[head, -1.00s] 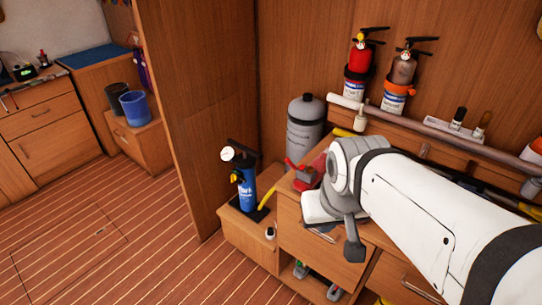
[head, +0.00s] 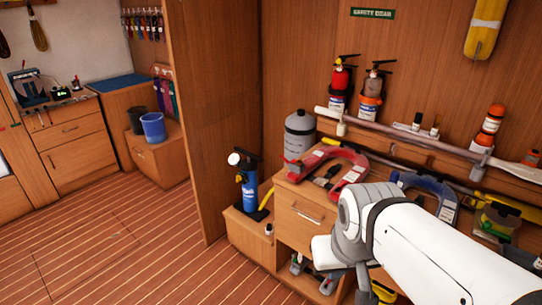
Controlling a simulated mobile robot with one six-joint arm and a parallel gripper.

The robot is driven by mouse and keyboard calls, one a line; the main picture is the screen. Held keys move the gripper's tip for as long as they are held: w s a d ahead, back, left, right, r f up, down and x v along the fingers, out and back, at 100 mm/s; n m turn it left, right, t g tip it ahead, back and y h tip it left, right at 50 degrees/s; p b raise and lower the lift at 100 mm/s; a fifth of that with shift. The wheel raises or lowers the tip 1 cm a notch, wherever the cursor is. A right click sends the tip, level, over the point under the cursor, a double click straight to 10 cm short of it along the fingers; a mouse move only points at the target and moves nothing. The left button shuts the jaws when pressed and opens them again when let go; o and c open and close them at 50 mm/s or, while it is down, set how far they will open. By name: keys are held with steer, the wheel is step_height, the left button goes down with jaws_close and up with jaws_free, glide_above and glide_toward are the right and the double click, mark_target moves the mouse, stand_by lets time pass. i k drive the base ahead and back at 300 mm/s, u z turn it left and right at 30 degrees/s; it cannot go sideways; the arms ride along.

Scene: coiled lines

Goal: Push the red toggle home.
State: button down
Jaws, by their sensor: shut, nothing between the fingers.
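A red horseshoe-shaped piece (head: 342,168) with a white label lies on top of the wooden cabinet. A small red part (head: 292,168) shows by its left end; I cannot tell whether it is the red toggle. My gripper (head: 362,290) is seen only in part, at the end of my white arm in front of the cabinet. It is shut and empty, below and in front of the red piece, and apart from it. My wrist hides part of the cabinet top.
A blue horseshoe-shaped piece (head: 428,190) lies right of the red one. A blue pump (head: 248,190) stands on a low box at left. A grey cylinder (head: 300,135) and two extinguishers (head: 340,85) stand behind. The floor at left is clear.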

mark_target(299, 169)
steer(key=u, duration=0.4)
steer(key=i, duration=0.45)
steer(key=u, duration=0.55)
steer(key=i, duration=0.8)
steer(key=z, duration=0.15)
